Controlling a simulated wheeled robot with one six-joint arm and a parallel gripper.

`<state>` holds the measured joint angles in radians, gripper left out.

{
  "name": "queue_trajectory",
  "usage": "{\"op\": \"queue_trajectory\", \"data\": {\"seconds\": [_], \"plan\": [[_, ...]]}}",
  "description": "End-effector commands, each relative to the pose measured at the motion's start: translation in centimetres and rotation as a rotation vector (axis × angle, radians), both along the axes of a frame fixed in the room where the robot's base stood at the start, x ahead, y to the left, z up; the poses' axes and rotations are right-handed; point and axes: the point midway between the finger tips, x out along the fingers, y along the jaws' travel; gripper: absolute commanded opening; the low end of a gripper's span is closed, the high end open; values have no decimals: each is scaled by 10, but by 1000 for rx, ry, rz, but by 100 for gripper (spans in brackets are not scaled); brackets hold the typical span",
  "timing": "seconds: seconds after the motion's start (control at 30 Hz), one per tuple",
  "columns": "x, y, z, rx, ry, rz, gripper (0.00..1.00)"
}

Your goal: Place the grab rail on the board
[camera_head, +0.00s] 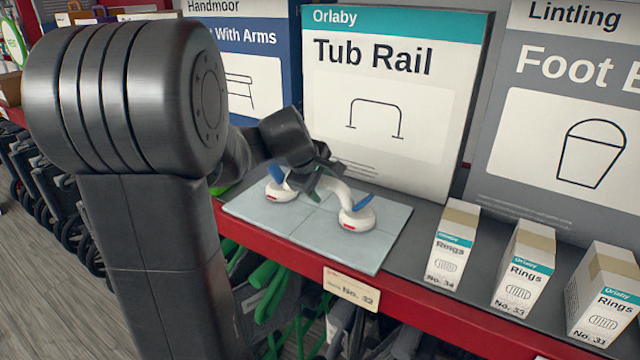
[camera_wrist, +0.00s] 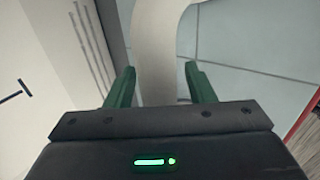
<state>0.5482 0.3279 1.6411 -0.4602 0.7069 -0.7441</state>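The grab rail (camera_head: 357,219) is white with blue levers and a round cup foot at each end. Both feet appear to rest on the pale blue tiled board (camera_head: 375,247), with the bar raised between them. My gripper (camera_head: 319,181) is over the middle of the rail and hides part of its bar. In the wrist view, the white bar (camera_wrist: 157,50) passes between the green fingers of my gripper (camera_wrist: 160,68). The fingers stand apart, one on each side, with a small gap visible at the right finger. The left finger is very near the bar; contact is unclear.
The board lies on a dark shelf with a red front edge (camera_head: 290,262). A tall Tub Rail box (camera_head: 440,130) stands behind it. Several small Rings boxes (camera_head: 452,250) stand to the right. A Foot Bath-type box (camera_head: 560,90) is behind those.

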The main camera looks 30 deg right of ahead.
Motion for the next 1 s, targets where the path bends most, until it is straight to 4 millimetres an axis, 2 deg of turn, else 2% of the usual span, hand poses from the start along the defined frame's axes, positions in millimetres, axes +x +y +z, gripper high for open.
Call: {"op": "queue_trajectory", "data": {"seconds": [0.23,0.37,0.8,1.0], "plan": [[0,0,1,0,0,0,49],[-1,3,8,-2,-3,1,49],[-23,45,79,-2,-4,2,49],[-29,57,98,-1,-1,1,49]]}}
